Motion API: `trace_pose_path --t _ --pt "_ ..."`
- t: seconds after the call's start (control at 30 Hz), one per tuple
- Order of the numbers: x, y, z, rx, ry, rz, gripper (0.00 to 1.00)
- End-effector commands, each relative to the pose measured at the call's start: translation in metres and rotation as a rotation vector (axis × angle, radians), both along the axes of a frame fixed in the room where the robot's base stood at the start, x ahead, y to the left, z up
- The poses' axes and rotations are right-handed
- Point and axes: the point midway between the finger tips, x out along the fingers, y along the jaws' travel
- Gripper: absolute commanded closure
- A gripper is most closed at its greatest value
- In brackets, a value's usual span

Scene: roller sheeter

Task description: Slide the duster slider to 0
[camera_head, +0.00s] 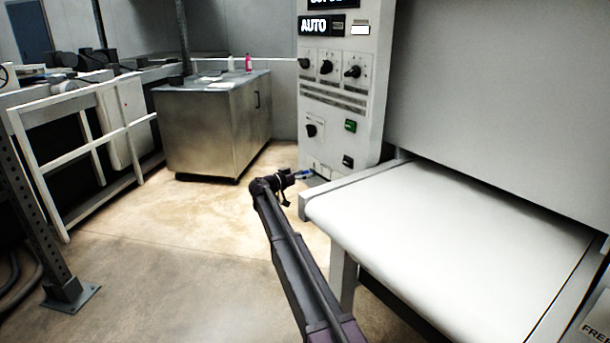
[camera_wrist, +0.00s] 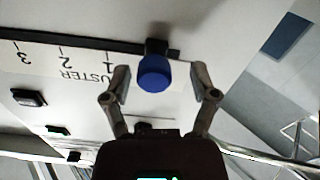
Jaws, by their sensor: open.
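The duster slider has a round blue knob (camera_wrist: 154,74) on a dark stem in a black slot. Its label strip (camera_wrist: 80,66) appears upside down in the wrist view, with marks 3, 2 and 1 to the left of the knob. The knob stands to the right of mark 1, near the slot's right end; no 0 mark is visible. My gripper (camera_wrist: 158,83) is open, with one finger on each side of the knob and gaps between. In the head view my gripper (camera_head: 297,177) is low at the control panel, with a little blue at its tip.
The white control panel (camera_head: 342,110) carries several black knobs and a green button (camera_head: 350,126). The white conveyor bed (camera_head: 450,240) lies right of my arm. A metal cabinet (camera_head: 205,130) stands behind left. The floor (camera_head: 180,250) left of my arm is clear.

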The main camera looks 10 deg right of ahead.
Motion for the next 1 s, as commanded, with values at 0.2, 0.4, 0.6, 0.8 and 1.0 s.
trace_pose_path --t 0.2,0.4,0.6,0.8,1.0 --pt "-0.012 0.022 0.0 0.0 0.0 0.002 0.24" --pt "-0.026 0.051 0.0 0.0 0.0 0.003 0.24" --pt "-0.039 0.078 0.0 0.0 0.0 0.003 0.24" --pt "-0.048 0.096 0.0 0.0 0.0 0.002 0.24" --pt "-0.05 0.101 0.0 0.0 0.0 0.002 0.24"
